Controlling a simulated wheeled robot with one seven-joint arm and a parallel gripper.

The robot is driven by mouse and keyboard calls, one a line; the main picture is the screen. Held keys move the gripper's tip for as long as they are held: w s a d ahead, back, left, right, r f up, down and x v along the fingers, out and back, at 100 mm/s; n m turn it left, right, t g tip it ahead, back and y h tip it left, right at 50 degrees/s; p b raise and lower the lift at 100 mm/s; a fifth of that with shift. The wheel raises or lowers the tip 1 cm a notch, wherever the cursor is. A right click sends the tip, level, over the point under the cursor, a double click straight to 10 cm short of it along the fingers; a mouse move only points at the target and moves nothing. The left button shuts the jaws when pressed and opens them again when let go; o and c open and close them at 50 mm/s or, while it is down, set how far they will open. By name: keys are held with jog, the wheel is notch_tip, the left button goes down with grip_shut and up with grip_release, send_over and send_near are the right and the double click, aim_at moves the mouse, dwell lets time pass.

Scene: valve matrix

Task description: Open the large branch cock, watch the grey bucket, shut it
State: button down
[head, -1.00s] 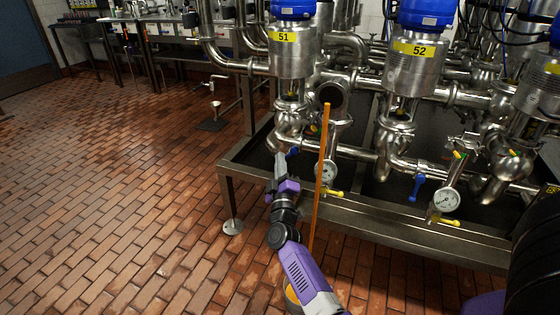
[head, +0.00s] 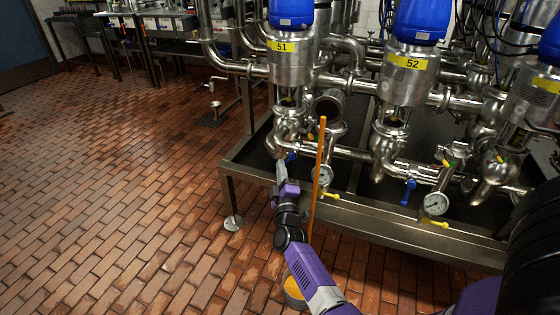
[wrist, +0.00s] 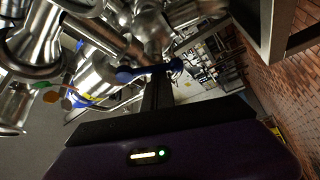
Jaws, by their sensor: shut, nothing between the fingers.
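A blue-handled cock (head: 291,156) sits on the steel pipework under the unit labelled 51, and its handle (wrist: 137,73) shows in the wrist view. My gripper (head: 281,171) is shut and empty just in front of this handle. In the wrist view the narrow closed fingers (wrist: 158,92) overlap the handle; I cannot tell whether they touch it. A second blue handle (head: 409,191) hangs on the pipework under unit 52. I cannot tell which is the large branch cock.
Yellow handles (head: 434,222) and round gauges (head: 435,204) line the front pipes. A steel frame edge (head: 350,212) runs below them. An upright orange pole (head: 317,185) stands right of my gripper. The brick floor (head: 110,220) at left is largely clear.

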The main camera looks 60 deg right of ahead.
jog(key=n+y+p, duration=0.1)
jog(key=p, duration=0.2)
jog(key=s+n+p, duration=0.1)
jog(key=n+p, duration=0.1)
jog(key=p, duration=0.2)
jog(key=s+n+y+p, duration=0.1)
jog(key=n+p, duration=0.1)
jog(key=p, duration=0.2)
jog(key=shift+s+d+f+g+y, duration=0.1)
jog(key=shift+f+g+y, duration=0.2)
jog(key=shift+f+p, duration=0.15)
jog(key=shift+p, duration=0.2)
